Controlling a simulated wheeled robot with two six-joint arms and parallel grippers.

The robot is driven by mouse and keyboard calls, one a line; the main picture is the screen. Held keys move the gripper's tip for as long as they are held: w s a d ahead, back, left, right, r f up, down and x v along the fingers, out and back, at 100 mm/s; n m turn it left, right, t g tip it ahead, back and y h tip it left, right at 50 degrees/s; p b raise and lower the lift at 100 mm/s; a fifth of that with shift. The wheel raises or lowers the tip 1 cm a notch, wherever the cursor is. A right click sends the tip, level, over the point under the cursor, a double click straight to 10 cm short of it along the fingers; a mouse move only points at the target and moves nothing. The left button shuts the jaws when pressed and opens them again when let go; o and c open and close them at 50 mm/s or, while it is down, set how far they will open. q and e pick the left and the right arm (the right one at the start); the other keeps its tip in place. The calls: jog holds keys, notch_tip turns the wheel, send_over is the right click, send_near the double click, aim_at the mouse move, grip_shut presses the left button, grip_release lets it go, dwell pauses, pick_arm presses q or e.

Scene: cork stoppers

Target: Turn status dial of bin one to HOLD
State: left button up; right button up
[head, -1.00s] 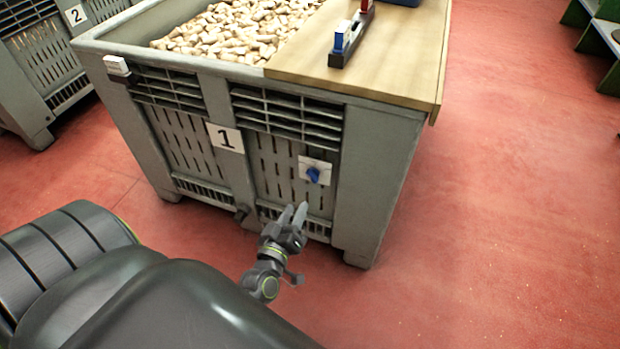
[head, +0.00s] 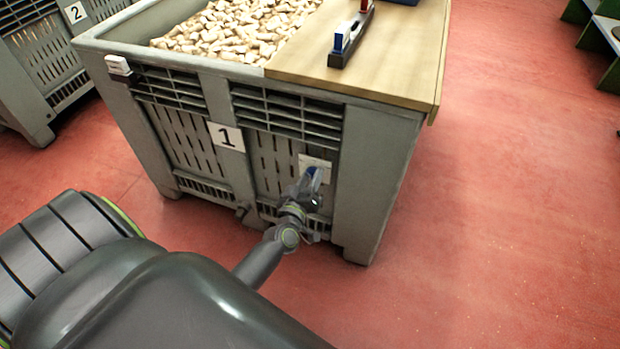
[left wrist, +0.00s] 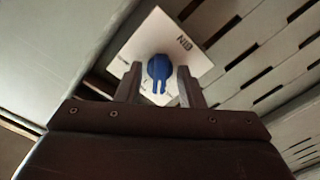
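Bin one (head: 360,190) is a grey slatted crate with a "1" label (head: 226,137) on its front. Its status dial is a blue knob (left wrist: 158,68) on a white plate (left wrist: 190,45); in the head view the plate (head: 314,160) shows on the bin's front right part. My left gripper (head: 312,180) is at the dial in the head view. In the left wrist view its two fingers (left wrist: 158,85) stand apart on either side of the knob's lower part; contact cannot be told. The plate's lettering is too small to read surely. My right gripper is not in view.
Corks (head: 235,30) fill the bin's open top, beside a wooden board (head: 390,60) carrying a dark holder with red and blue parts (head: 350,38). Bin two (head: 40,60) stands at the upper left. Red floor (head: 500,200) is clear on the right.

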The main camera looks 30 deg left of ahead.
pick_arm(q)
jog(key=c, duration=0.7)
jog(key=n, duration=0.3)
jog(key=shift+n, duration=0.9)
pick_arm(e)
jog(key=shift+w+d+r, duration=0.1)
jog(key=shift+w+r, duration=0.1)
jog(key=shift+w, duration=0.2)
pick_arm(q)
jog(key=o, duration=0.7)
